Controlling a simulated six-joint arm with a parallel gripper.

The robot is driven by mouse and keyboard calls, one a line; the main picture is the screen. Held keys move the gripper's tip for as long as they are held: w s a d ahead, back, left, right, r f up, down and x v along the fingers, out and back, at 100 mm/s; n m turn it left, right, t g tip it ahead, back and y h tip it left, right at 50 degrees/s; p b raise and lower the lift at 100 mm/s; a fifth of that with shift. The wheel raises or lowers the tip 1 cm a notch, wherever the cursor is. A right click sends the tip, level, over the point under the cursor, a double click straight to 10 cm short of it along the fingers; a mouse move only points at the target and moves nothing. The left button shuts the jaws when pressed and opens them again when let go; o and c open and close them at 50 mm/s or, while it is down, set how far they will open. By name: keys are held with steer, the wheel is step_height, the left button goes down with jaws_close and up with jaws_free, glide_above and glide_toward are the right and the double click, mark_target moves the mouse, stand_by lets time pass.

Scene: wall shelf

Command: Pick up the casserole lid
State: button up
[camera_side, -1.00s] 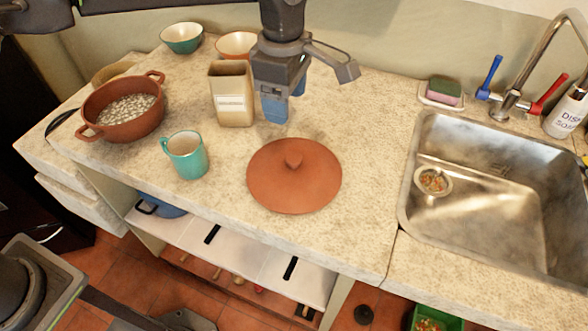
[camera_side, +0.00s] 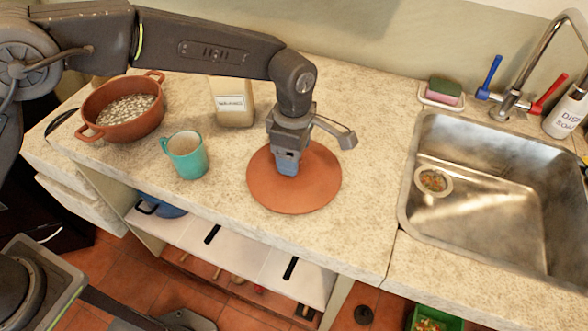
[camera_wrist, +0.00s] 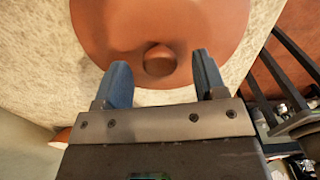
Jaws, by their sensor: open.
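The casserole lid (camera_side: 315,190) is a round terracotta disc lying flat on the counter. Its knob is hidden behind my gripper in the side view. My gripper (camera_side: 287,168) points down over the lid. In the wrist view the lid (camera_wrist: 210,30) fills the top middle, and its round knob (camera_wrist: 159,61) shows just ahead of the gap between the blue fingertips. My gripper (camera_wrist: 160,75) is open and empty there, with a finger on each side of the gap. I cannot tell the exact height of the fingertips above the lid.
A teal mug (camera_side: 187,158) stands left of the lid. A terracotta pot (camera_side: 92,110) with pale contents is farther left. A labelled canister (camera_side: 232,108) stands behind. A sink (camera_side: 403,200) is to the right. The counter right of the lid is clear.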

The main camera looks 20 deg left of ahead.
step_height(320, 180, down, 2)
steer(key=shift+r, duration=0.1)
jaws_close()
stand_by(0.6)
